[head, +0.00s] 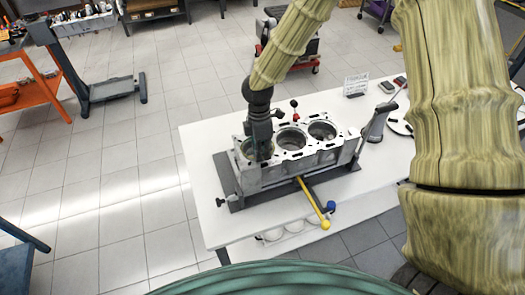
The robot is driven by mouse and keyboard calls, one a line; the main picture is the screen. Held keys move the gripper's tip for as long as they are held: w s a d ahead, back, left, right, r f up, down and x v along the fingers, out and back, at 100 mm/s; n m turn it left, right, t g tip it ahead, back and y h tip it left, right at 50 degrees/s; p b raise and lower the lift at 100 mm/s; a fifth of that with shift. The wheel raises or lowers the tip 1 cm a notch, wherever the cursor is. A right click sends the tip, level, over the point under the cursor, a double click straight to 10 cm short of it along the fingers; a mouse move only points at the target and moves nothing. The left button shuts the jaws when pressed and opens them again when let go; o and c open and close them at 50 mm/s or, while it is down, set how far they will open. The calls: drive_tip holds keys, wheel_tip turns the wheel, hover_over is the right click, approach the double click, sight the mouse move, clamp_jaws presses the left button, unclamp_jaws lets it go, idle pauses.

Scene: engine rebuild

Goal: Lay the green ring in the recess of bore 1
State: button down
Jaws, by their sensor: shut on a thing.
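The engine block (325,157) is grey metal and lies on a dark plate on the white table, with three round bores in its top. My gripper (262,158) points down at the leftmost bore (244,150), its fingertips at or just inside the opening. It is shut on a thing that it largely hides. A faint greenish edge shows beside the fingers, consistent with the green ring; I cannot tell whether it touches the recess. The middle bore (291,139) and the right bore (322,130) look open and empty. No bore number is readable.
A small sign (356,84) and dark small items (387,87) are at the back right. The table's left front (215,225) is clear.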

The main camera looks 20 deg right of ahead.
drive_tip(key=c, duration=1.5)
unclamp_jaws()
drive_tip(key=shift+c, duration=0.2)
drive_tip(key=shift+r, duration=0.25)
drive_tip(key=shift+r+p, duration=2.25)
drive_tip(key=shift+r, duration=0.55)
